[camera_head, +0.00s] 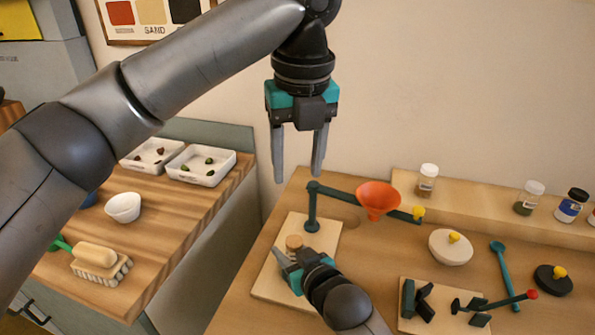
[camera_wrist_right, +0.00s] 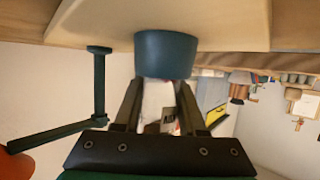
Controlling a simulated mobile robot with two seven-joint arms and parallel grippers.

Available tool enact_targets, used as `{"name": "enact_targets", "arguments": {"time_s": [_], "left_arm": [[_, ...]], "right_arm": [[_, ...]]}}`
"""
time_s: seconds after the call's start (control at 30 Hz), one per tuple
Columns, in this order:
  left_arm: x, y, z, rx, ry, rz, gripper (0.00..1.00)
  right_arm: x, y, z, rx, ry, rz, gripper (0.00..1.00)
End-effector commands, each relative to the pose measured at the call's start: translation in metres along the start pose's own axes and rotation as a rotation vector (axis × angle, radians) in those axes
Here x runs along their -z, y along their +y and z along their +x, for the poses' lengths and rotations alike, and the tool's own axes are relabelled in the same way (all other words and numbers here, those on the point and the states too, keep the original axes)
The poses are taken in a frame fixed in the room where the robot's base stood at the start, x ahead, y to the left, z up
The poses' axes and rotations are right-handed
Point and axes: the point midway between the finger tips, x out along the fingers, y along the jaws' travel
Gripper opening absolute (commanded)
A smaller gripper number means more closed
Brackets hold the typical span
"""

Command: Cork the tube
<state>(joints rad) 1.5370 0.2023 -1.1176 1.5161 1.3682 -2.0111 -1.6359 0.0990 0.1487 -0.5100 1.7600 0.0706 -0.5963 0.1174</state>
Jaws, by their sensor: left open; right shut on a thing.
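My left gripper (camera_head: 300,165) hangs open and empty, fingers down, above the back of the table and well above the board. My right gripper (camera_head: 288,270) is low over the pale board. A round, cork-coloured piece (camera_head: 293,242) shows just beyond its fingers in the head view. In the right wrist view, which is upside down, the right gripper (camera_wrist_right: 162,82) has its fingertips at both sides of a dark teal cylinder (camera_wrist_right: 165,54) close to the board. It appears shut on that cylinder. I cannot make out a clear tube there, nor whether the cork-coloured piece touches the cylinder.
A teal stand (camera_head: 312,210) holds an orange funnel (camera_head: 377,198) close behind and right of my right gripper. Small jars (camera_head: 427,180) stand on the back shelf. A white lidded dish (camera_head: 450,247), teal spoon (camera_head: 503,272) and second board (camera_head: 440,325) lie right.

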Motion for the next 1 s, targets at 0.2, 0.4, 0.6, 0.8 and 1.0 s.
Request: {"name": "enact_targets", "arguments": {"time_s": [0.2, 0.4, 0.6, 0.8, 1.0], "left_arm": [[0.000, 0.000, 0.000, 0.000, 0.000, 0.000, 0.55], [0.000, 0.000, 0.000, 0.000, 0.000, 0.000, 0.55], [0.000, 0.000, 0.001, 0.000, 0.000, 0.000, 0.55], [0.000, 0.000, 0.000, 0.000, 0.000, 0.000, 0.55], [-0.001, 0.000, -0.007, 0.000, 0.000, 0.000, 0.55]], "right_arm": [[-0.003, 0.000, 0.000, 0.000, -0.007, 0.001, 0.42], [-0.002, 0.000, 0.000, 0.000, -0.004, 0.000, 0.65], [-0.001, 0.000, 0.000, 0.000, -0.002, 0.000, 0.75], [-0.001, 0.000, -0.002, 0.000, -0.001, 0.000, 0.75], [0.000, 0.000, -0.022, 0.000, -0.003, 0.000, 0.75]]}}
